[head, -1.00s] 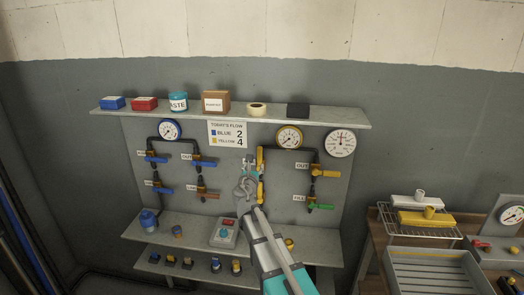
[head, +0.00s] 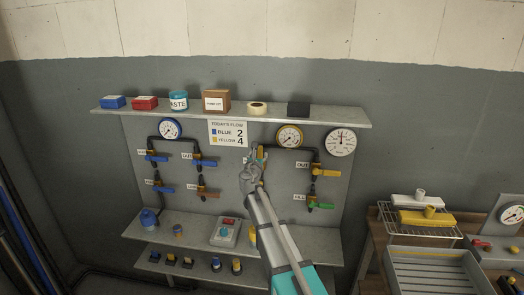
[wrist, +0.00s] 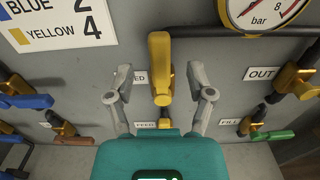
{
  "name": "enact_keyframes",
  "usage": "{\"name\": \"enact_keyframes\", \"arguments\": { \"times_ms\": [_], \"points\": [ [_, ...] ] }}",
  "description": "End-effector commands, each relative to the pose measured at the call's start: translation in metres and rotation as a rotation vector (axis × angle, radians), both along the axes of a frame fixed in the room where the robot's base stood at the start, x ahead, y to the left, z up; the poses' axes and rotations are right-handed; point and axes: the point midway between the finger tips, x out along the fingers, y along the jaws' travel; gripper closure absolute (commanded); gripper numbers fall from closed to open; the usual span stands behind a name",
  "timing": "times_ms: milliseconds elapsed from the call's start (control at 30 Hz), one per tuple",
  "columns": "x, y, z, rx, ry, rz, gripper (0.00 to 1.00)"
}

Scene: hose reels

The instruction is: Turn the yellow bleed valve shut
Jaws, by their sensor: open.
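In the wrist view a yellow lever handle (wrist: 159,65) stands upright in the middle, in line with its pipe. My gripper (wrist: 160,71) is open and empty, with one finger on each side of this handle and a gap at both sides. A label beside the handle is partly covered and shows only "ED". A lower label (wrist: 145,125) seems to end in "EED", and the valve beside it is largely hidden by the handle and my gripper. I cannot tell for sure which is the bleed valve. In the head view my gripper (head: 254,152) covers most of this yellow column.
The yellow OUT valve (wrist: 293,81) and green FILL valve (wrist: 272,135) are to the right. Blue-handled valves (head: 205,163) are to the left. A gauge (head: 289,136) and a shelf (head: 335,122) are above. A lower shelf (head: 310,240) holds a control box (head: 224,233).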

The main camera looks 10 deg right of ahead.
Motion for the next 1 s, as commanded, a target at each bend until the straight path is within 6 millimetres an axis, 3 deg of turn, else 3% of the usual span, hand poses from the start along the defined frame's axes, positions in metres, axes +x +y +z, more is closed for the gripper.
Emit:
{"name": "enact_keyframes", "arguments": {
  "times_ms": [100,300,833,1000],
  "points": [
    [0.021,-0.006,0.0,0.0,0.0,-0.001,0.31],
    [0.041,-0.013,0.0,0.0,0.0,-0.001,0.31],
    [0.05,-0.017,0.0,0.0,0.0,-0.001,0.31],
    [0.049,-0.017,0.0,0.0,0.0,-0.002,0.63]
  ]
}}
